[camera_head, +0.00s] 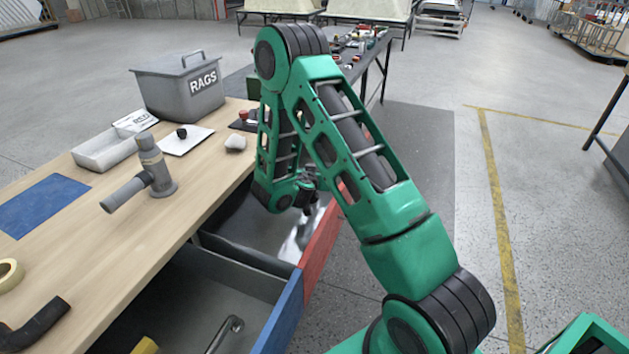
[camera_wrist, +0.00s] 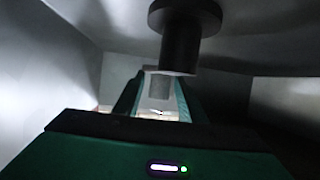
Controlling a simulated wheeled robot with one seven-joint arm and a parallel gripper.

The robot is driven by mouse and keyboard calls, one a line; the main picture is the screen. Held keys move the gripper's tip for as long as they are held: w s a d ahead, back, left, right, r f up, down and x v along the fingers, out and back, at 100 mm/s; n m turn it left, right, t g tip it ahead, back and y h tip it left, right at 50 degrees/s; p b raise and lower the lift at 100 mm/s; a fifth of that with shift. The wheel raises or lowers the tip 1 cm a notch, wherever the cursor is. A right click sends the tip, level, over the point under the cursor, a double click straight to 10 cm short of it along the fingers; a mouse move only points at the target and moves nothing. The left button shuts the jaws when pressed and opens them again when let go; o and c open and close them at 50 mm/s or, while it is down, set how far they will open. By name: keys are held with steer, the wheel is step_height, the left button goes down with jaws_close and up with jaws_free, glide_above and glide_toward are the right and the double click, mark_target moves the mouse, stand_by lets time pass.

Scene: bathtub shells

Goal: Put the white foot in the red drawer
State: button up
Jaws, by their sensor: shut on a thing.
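My gripper (camera_head: 307,203) reaches down into the open red drawer (camera_head: 321,238) beyond the bench edge. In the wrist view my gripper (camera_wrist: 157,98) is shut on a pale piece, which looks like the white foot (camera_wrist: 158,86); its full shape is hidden. A dark cylinder with a wider collar (camera_wrist: 181,40) shows just above the fingers; I cannot tell whether it belongs to the held piece. Grey drawer walls surround the gripper. In the head view my arm hides the held piece and part of the drawer.
The blue-fronted drawer (camera_head: 283,315) is open in front of the red one. The wooden bench (camera_head: 110,235) holds a grey pipe fitting (camera_head: 152,172), a RAGS bin (camera_head: 181,92), a white tray (camera_head: 103,150) and a pale lump (camera_head: 236,142). Open floor lies right.

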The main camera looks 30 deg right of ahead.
step_height(320, 180, down, 3)
steer(key=shift+f, duration=0.15)
steer(key=o, duration=1.1)
steer(key=shift+c, duration=0.2)
steer(key=v, duration=1.2)
